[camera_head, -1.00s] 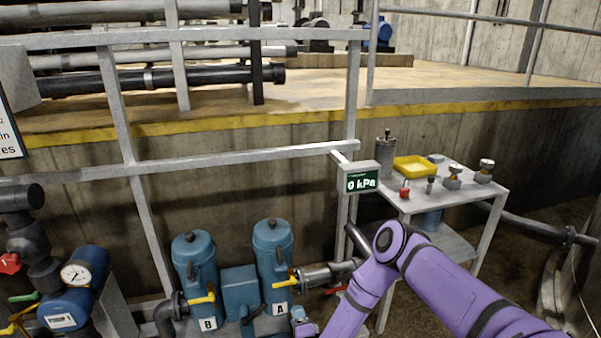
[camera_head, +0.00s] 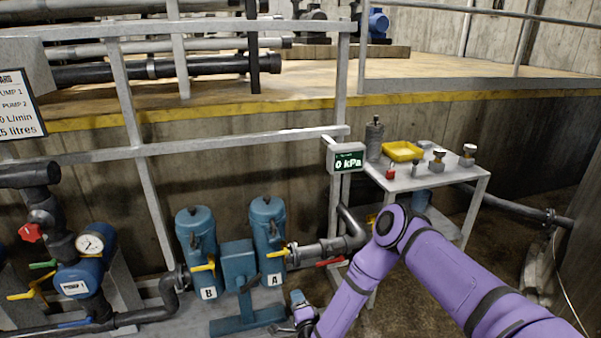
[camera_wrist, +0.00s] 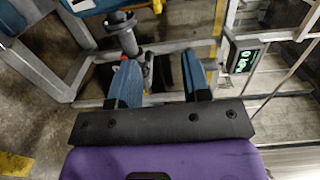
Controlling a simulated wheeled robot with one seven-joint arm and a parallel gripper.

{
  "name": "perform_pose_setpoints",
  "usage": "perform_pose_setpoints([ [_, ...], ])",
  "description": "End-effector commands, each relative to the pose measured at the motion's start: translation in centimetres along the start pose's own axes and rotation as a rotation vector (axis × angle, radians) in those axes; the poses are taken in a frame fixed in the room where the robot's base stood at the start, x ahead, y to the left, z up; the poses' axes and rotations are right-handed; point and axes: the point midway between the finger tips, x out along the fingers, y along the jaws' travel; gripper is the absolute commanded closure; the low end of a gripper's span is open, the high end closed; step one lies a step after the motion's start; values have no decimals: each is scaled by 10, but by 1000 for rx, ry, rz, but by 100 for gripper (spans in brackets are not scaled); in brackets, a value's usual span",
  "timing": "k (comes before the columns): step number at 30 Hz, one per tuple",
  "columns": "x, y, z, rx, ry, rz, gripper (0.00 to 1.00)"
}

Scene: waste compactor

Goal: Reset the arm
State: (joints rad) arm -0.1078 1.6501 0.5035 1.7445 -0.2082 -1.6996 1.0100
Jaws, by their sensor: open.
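My purple arm (camera_head: 440,275) reaches in from the lower right in the head view. It bends at an elbow below the table, and the forearm slopes down to the left. My gripper (camera_head: 301,300) is low in the head view, right of pump unit A, partly cut off by the lower edge. In the wrist view my gripper (camera_wrist: 160,72) has its two blue fingers apart, with nothing held. A grey pipe with a dark flange (camera_wrist: 128,38) shows beyond the fingers; whether they touch anything is not clear.
Blue filter housings B (camera_head: 197,240) and A (camera_head: 268,235) stand left of my gripper. A 0 kPa display (camera_head: 347,158) hangs on the railing (camera_head: 140,150). A table (camera_head: 455,192) holds a yellow tray (camera_head: 403,151) and small parts. A gauge (camera_head: 90,243) is at left.

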Motion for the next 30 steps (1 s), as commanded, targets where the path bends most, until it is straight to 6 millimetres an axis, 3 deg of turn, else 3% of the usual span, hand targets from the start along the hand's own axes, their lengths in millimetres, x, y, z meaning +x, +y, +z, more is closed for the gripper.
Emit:
perform_pose_setpoints([
  [8,22,-29,-6,-66,-49,22,56],
  [14,44,-63,-14,-145,-101,48,56],
  [21,73,-132,-32,-312,-190,107,56],
  [30,86,-223,-63,-541,-281,202,56],
])
